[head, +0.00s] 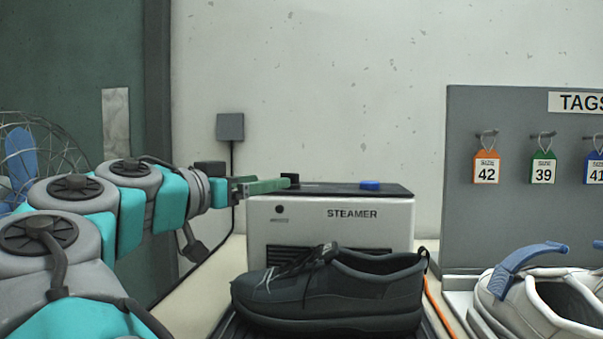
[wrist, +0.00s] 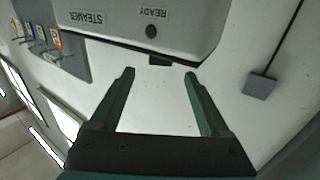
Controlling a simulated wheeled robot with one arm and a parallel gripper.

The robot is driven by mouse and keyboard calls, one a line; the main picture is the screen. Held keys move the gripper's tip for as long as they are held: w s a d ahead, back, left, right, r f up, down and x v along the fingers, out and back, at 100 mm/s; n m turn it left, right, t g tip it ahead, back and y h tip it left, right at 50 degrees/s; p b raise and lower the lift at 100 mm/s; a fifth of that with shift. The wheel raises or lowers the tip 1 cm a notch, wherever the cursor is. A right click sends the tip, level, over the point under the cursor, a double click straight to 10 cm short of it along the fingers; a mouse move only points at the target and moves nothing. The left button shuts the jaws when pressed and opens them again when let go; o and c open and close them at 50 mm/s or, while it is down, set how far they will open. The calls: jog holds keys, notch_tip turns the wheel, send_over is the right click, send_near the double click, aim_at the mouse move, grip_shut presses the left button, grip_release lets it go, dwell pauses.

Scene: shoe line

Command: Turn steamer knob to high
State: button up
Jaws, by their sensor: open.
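The steamer (head: 345,222) is a pale box with a dark top, standing behind the dark shoe. A small black block (head: 290,179), which looks like the knob, stands up at the left of its top. It also shows in the wrist view (wrist: 160,60), at the steamer's edge near the round dark READY light (wrist: 151,31). My gripper (head: 278,185) reaches in from the left at the height of the steamer's top. It is open, and in the wrist view its green fingertips (wrist: 159,73) lie either side of the block, just short of it. I cannot make out the knob's setting.
A blue button-like piece (head: 370,185) sits on the steamer's top, right of the block. A dark shoe (head: 335,300) stands in front. A tag board (head: 460,220) and a white shoe (head: 510,310) are at the right. A wire-caged fan (head: 25,150) is at the left.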

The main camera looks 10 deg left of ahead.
aim_at(295, 184)
jog(key=shift+p+x, duration=0.6)
jog(key=shift+x, duration=3.3)
jog(key=shift+a, duration=0.1)
grip_shut()
